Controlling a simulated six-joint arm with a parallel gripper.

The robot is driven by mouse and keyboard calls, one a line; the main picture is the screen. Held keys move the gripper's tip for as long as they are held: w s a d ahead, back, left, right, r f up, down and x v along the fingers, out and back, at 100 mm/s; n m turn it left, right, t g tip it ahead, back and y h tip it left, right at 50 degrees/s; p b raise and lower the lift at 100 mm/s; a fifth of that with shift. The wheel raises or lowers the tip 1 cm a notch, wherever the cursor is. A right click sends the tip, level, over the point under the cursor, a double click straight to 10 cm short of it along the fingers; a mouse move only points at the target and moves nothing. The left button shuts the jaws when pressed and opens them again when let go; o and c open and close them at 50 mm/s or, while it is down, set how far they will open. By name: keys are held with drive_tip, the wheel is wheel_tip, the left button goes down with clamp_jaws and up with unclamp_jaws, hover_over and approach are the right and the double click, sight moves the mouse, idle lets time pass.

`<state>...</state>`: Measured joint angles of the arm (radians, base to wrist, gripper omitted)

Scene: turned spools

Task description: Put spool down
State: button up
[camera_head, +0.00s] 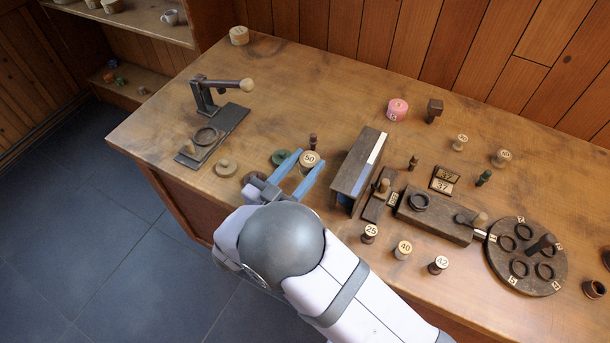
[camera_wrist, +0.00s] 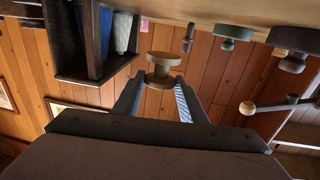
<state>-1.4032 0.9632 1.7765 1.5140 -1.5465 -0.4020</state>
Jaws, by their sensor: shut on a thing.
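A light wooden spool with a pale end marked 50 (camera_head: 310,157) is between the blue fingers of my gripper (camera_head: 309,163). The gripper is shut on it. In the wrist view, which is upside down, the spool (camera_wrist: 163,62) sits between the fingertips with wall showing between it and the table band, so it seems held above the table. Its far side is hidden. My arm hides the table's front edge below it.
A green spool (camera_head: 281,157) and a small dark red peg (camera_head: 313,141) stand close by. A dark upright rack (camera_head: 350,178) is just right. A lever press (camera_head: 212,130) is left. Numbered spools and a round ring stand (camera_head: 526,286) are right. The table's back middle is clear.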

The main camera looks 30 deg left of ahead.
sight(305, 176)
drive_tip(key=shift+f+p, duration=0.5)
drive_tip(key=shift+f, duration=2)
drive_tip(key=shift+f+b, duration=0.3)
drive_tip(key=shift+b, duration=0.05)
drive_tip(key=o, duration=1)
drive_tip(key=shift+r, duration=0.1)
drive_tip(key=shift+o, duration=0.2)
drive_tip(key=shift+r+p, duration=0.1)
drive_tip(key=shift+p, duration=0.2)
drive_tip(key=s+b, duration=0.1)
drive_tip(key=s, duration=0.1)
drive_tip(key=s+b, duration=0.1)
drive_tip(key=s, duration=0.1)
drive_tip(key=s+b, duration=0.1)
drive_tip(key=s, duration=0.1)
drive_tip(key=shift+s+a, duration=0.15)
drive_tip(key=shift+a, duration=0.15)
drive_tip(key=shift+o, duration=0.5)
drive_tip(key=shift+s, duration=0.5)
